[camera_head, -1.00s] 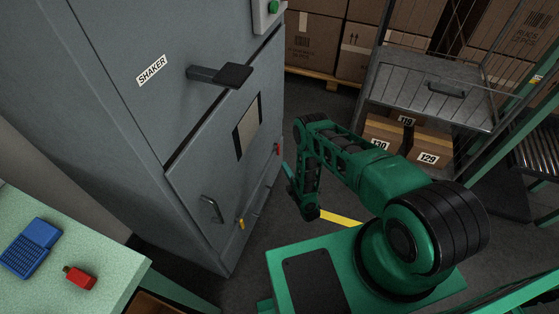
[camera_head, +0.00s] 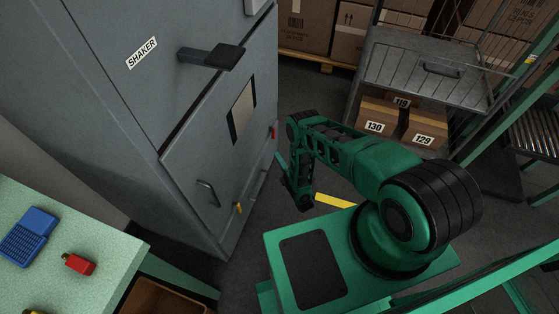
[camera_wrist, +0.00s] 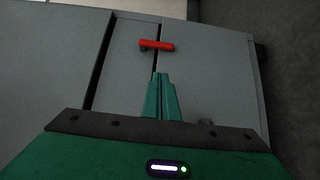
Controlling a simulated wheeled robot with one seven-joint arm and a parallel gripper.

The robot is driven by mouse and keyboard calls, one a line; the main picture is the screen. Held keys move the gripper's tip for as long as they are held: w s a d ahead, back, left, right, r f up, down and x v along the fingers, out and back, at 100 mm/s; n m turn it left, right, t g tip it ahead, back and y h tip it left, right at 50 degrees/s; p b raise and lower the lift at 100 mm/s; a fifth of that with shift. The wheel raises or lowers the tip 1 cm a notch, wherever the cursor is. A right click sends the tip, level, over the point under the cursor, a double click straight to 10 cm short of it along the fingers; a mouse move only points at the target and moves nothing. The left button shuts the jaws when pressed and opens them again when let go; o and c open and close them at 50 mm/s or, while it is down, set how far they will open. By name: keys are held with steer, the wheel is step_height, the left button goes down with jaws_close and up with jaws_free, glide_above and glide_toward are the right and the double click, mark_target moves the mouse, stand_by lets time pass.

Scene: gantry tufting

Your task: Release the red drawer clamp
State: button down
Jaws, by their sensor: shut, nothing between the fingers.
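The red clamp (camera_head: 273,132) is a small handle at the right edge of the grey SHAKER cabinet's lower front in the head view. In the wrist view the red clamp (camera_wrist: 157,45) lies roughly level across a narrow seam between grey panels. In the head view my gripper (camera_head: 279,157) is beside the cabinet's right edge, below the clamp. Nothing shows between the fingers.
The cabinet has a dark protruding handle (camera_head: 212,56), a lower grey handle (camera_head: 208,194) and a yellow lever (camera_head: 239,208). A green table (camera_head: 110,245) holds a blue object (camera_head: 28,237) and a red object (camera_head: 79,264). A wire rack with boxes (camera_head: 424,126) stands behind my arm.

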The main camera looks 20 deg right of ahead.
steer(key=w, duration=0.4)
steer(key=w+a, duration=0.1)
steer(key=w, duration=0.1)
steer(key=shift+w, duration=0.3)
steer(key=shift+w+d, duration=0.75)
steer(key=shift+w, duration=0.15)
steer(key=shift+w+d, duration=0.45)
steer(key=shift+w, duration=0.1)
